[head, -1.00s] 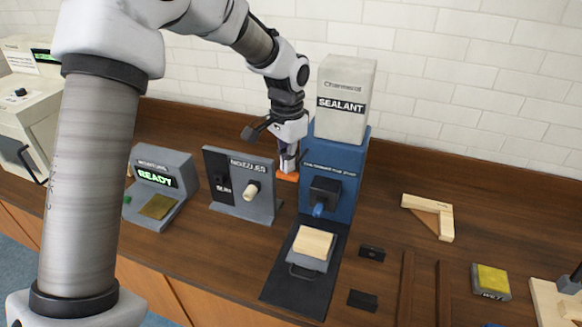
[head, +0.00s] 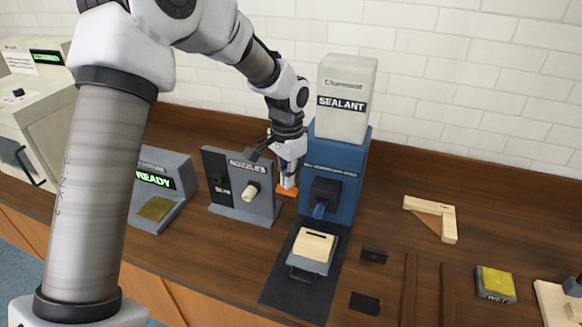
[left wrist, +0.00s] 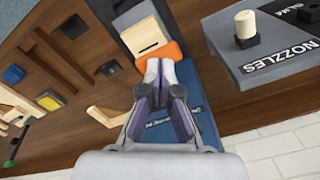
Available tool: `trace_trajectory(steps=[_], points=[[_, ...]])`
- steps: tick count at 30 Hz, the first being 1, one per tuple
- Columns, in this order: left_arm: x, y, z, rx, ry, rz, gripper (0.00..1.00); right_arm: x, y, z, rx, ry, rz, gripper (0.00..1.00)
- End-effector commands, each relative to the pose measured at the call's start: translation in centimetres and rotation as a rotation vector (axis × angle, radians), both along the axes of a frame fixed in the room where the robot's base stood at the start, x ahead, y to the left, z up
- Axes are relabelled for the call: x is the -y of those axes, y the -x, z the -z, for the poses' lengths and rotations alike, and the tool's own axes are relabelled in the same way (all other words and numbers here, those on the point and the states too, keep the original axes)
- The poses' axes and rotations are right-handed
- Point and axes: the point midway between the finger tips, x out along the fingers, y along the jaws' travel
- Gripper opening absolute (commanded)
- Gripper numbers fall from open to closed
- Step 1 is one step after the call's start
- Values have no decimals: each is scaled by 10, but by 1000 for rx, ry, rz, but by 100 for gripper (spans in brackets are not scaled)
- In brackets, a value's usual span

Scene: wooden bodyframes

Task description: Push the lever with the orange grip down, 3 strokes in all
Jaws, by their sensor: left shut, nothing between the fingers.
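The lever's orange grip (head: 287,192) shows at the left side of the blue sealant dispenser (head: 345,160), low near the table. My left gripper (head: 288,182) is shut and empty, its fingertips pointing down on top of the orange grip. In the left wrist view the closed fingertips (left wrist: 160,68) meet the orange grip (left wrist: 158,50). The rest of the lever is hidden. A wooden block (head: 315,246) with a dark line on its top sits below the blue nozzle (head: 319,210). My right gripper is not in view.
The NOZZLES stand (head: 240,200) is close on the left of my gripper. A READY device (head: 163,190) stands further left. A wooden corner piece (head: 432,217), small black blocks (head: 365,303) and a yellow-topped WET box (head: 496,284) lie to the right.

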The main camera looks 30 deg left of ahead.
Motion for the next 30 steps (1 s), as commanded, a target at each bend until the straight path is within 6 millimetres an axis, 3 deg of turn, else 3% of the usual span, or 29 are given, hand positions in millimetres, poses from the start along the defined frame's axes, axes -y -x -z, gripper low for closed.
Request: trace_trajectory(steps=[3,11,26,30], points=[[0,0,7,0,0,0,0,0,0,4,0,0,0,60],[0,0,2,0,0,0,0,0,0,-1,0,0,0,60],[0,0,-46,0,0,0,0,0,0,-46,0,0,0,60],[0,-1,-55,2,0,0,0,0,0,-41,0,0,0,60]])
